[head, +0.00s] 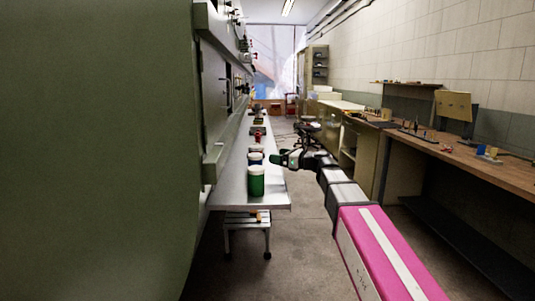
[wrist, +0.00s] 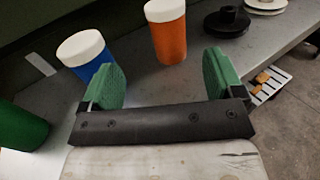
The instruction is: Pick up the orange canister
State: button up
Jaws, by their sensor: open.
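The orange canister (wrist: 170,42) with a white lid stands upright on the grey bench in the wrist view. It is ahead of my gripper (wrist: 162,78), seen through the gap between the two green finger pads and apart from them. My gripper is open and empty. A blue canister (wrist: 92,62) with a white lid stands to the left, partly behind the left finger. In the head view my gripper (head: 278,159) reaches left to the bench edge, beside the blue canister (head: 255,159). I cannot clearly make out the orange canister there.
A green canister (head: 256,184) with a white lid stands at the near end of the bench (head: 228,190). A black disc (wrist: 227,22) lies right of the orange canister. A green wall panel (head: 90,150) borders the left. A small stool (head: 246,222) stands below. The right floor aisle is open.

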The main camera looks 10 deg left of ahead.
aim_at(261, 152)
jog(key=shift+w+a, duration=0.35)
jog(key=shift+a, duration=0.1)
jog(key=x, duration=1)
jog(key=shift+w+d, duration=0.15)
jog(key=shift+w, duration=0.15)
jog(key=shift+r, duration=0.1)
jog(key=c, duration=1)
